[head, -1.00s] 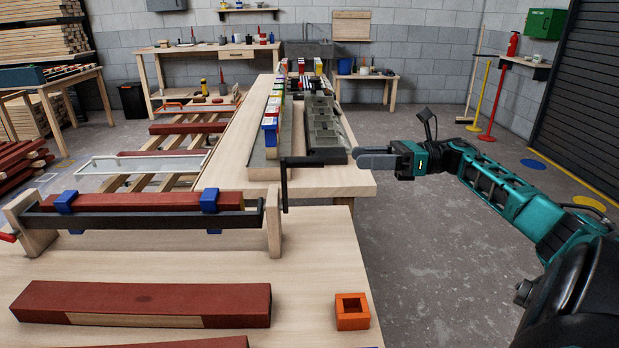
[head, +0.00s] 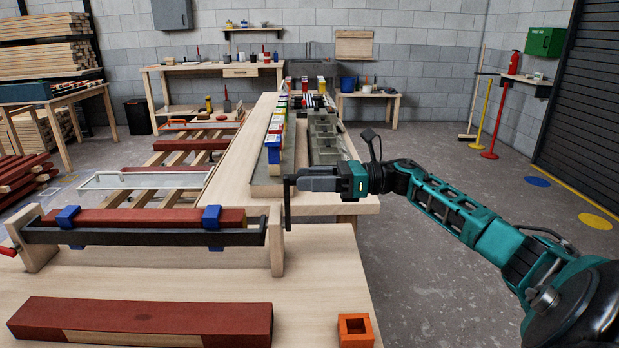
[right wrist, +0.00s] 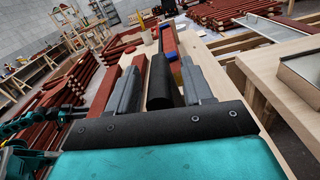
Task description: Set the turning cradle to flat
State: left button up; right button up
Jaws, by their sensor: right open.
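The turning cradle stands on the near bench, with a black rail (head: 150,237) between two wooden end posts (head: 277,240). Blue clamps (head: 211,217) hold a dark red batten (head: 140,218) along it. A black crank arm (head: 288,208) hangs at the cradle's right end, with its grip turned to the right at the top. My right gripper (head: 303,183) is at that grip. In the right wrist view the black grip (right wrist: 160,85) lies between my two open grey fingers, with a gap visible beside it. My left gripper is out of view.
A red-painted batten (head: 140,322) with a bare wood strip and an orange square block (head: 355,330) lie on the near bench. Grey trays (head: 325,140) and colourful blocks (head: 273,148) line the long bench behind. Clear floor (head: 430,280) is to the right.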

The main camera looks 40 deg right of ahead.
jog(key=shift+w+a, duration=0.15)
jog(key=shift+a, duration=0.05)
grip_shut()
dwell(0.4)
